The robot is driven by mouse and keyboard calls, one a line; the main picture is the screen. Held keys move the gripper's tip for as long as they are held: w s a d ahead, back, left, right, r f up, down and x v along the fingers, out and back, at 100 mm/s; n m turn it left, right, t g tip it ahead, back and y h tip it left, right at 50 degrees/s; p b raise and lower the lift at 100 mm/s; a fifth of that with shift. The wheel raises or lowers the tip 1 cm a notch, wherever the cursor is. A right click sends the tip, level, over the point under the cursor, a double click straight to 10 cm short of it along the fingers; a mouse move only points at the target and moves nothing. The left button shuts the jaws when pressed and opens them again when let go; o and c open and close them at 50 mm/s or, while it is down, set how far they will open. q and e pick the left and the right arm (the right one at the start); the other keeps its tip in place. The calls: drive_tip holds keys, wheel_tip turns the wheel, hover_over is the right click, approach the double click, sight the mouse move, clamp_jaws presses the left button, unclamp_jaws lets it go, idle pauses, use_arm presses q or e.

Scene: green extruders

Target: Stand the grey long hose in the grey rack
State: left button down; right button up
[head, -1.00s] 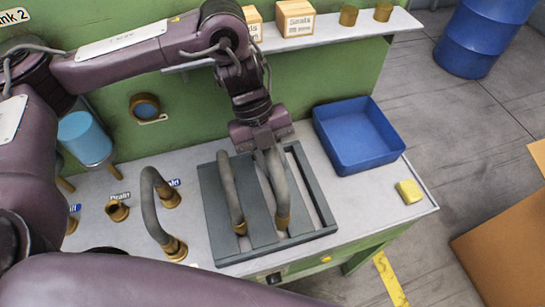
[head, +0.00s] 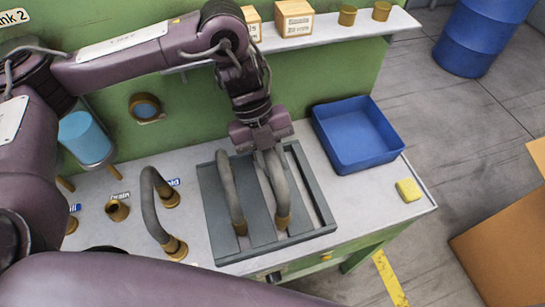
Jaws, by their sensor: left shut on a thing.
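The grey rack (head: 322,208) is a dark grey slotted frame lying on the bench. Two grey hoses with brass ends stand in it. One hose (head: 231,190) stands in the left part of the rack. The other hose (head: 277,190) stands to its right, with its lower brass end down at the rack. My left gripper (head: 264,148) is shut on this right hose near its top, above the back of the rack. The fingertips are partly hidden. A third grey hose (head: 150,205) arches between two brass fittings left of the rack. My right gripper is not in view.
A blue bin (head: 350,162) stands right of the rack, with a yellow sponge (head: 409,190) near the bench's right edge. A shelf (head: 330,32) with boxes and brass pieces runs above. A brass drain port (head: 117,210) is at left. Bare bench lies around the sponge.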

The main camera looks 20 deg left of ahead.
use_arm(q)
drive_tip(key=shift+f+b, duration=0.5)
drive_tip(key=shift+f, duration=0.2)
drive_tip(key=shift+f+b, duration=0.9)
drive_tip(key=shift+f, duration=0.35)
drive_tip(key=c, duration=1.1)
unclamp_jaws()
drive_tip(key=v, duration=0.7)
drive_tip(key=shift+w+a+r, duration=0.1)
drive_tip(key=shift+r, duration=0.25)
